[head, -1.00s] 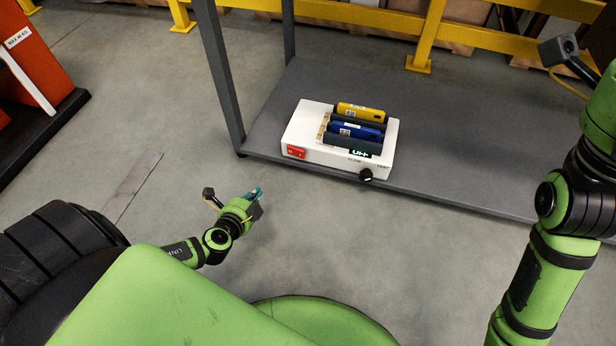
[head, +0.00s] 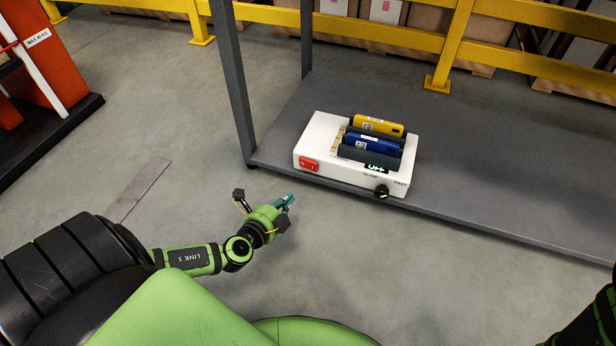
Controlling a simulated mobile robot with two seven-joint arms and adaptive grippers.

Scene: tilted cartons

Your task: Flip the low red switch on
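The red switch (head: 309,164) is a rocker low on the front left of a white device (head: 335,181). The device stands near the front edge of a grey shelf, and its small display (head: 376,168) appears to read OFF. My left gripper (head: 287,201) is in front of the shelf, below and a little left of the switch, apart from it. Its teal fingertips are small and close together, so I cannot tell whether they are open. My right gripper is outside the view; only a dark part of that arm shows at the lower right edge.
The device holds a yellow bottle-like pack (head: 377,126) and a blue one (head: 371,144), with a black knob (head: 381,191) on its front. A grey post (head: 237,90) rises at the left of the shelf (head: 480,190). The shelf's right side is bare.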

